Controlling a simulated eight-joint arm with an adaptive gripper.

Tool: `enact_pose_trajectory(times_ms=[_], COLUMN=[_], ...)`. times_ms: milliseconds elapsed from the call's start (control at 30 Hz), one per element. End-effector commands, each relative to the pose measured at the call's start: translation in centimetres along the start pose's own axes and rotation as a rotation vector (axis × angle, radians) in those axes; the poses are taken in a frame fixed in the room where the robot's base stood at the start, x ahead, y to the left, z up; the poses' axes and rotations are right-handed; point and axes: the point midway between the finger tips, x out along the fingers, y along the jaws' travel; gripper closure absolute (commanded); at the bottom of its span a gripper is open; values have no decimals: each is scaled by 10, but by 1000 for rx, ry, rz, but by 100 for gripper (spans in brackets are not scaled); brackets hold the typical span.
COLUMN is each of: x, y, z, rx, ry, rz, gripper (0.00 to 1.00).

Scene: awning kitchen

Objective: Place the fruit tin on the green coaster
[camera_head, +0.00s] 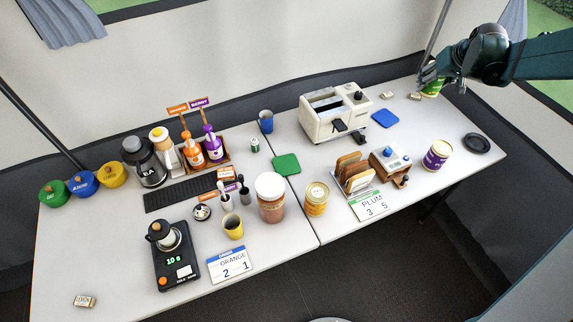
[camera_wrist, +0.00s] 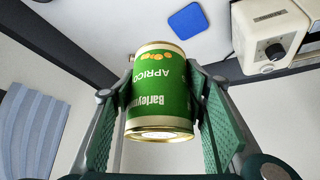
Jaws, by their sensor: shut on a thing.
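My gripper (camera_head: 431,78) is at the far right corner of the table and is shut on a green tin (camera_head: 432,91). In the wrist view the tin (camera_wrist: 160,95) sits between my two fingers, with upside-down lettering reading "APRICO" and small orange fruit pictures. Whether its base touches the table is unclear. The green coaster (camera_head: 287,164) lies flat and bare near the middle of the table, well to the left of my gripper. A yellow tin (camera_head: 316,199) and a purple tin (camera_head: 437,154) stand elsewhere on the table.
A cream toaster (camera_head: 335,115) stands between my gripper and the green coaster. A blue coaster (camera_head: 385,118) lies beside it. A black dish (camera_head: 477,143) is at right.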

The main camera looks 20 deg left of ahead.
Motion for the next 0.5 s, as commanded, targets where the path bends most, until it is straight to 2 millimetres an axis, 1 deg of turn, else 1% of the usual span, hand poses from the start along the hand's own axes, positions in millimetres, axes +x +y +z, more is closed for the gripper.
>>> enact_pose_trajectory(times_ms=[33, 267, 300, 467, 500], x=[-1, -6, -8, -14, -16], y=[-17, -95, -109, -163, -177], z=[0, 8, 10, 20, 23], rx=[-20, -127, -146, -224, -244], ry=[-1, -6, -6, -8, -9], rz=[-13, -81, -94, -143, -155], gripper=[77, 77, 77, 77, 77])
